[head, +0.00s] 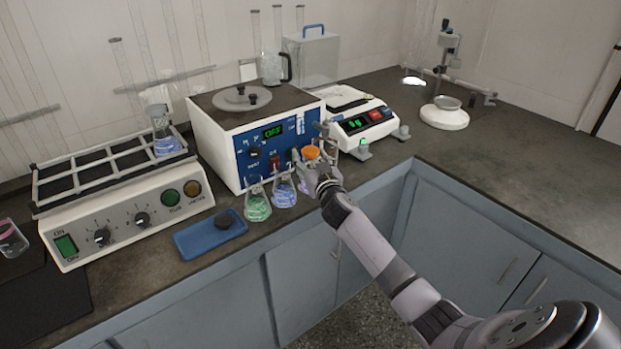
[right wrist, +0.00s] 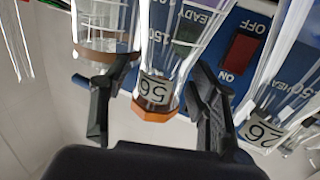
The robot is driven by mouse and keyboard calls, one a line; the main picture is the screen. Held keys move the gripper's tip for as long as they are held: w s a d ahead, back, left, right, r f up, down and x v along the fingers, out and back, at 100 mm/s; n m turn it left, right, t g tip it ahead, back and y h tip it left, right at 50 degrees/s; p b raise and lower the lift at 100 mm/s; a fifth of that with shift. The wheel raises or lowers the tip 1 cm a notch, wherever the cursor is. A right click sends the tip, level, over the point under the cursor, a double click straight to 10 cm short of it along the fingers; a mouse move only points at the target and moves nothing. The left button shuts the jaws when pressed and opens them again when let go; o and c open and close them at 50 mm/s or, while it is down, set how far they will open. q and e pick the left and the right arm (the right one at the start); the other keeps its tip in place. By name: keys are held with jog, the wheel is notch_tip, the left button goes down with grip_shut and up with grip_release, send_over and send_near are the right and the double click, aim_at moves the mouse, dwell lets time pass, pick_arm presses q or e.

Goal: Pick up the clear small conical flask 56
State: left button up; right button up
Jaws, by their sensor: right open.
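The conical flask 56 (right wrist: 157,85) shows upside down in the right wrist view. It is clear glass with a "56" label on its neck and an orange piece at its mouth end. In the head view an orange top (head: 311,152) shows at my right gripper, and the flask below it is mostly hidden by the gripper. My right gripper (right wrist: 158,112) is open, with one finger on each side of the flask's neck and visible gaps. In the head view the right gripper (head: 318,174) is at the front of the white-and-blue box. My left gripper is not in view.
A flask labelled 26 (right wrist: 268,125) stands close beside one finger. Flasks with green (head: 257,207) and blue (head: 284,192) liquid stand left of my gripper. Another glass vessel (right wrist: 100,28) is near the other finger. The white-and-blue box (head: 217,148) stands behind; a balance (head: 365,125) is to the right.

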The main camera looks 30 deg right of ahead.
grip_shut()
dwell(0.5)
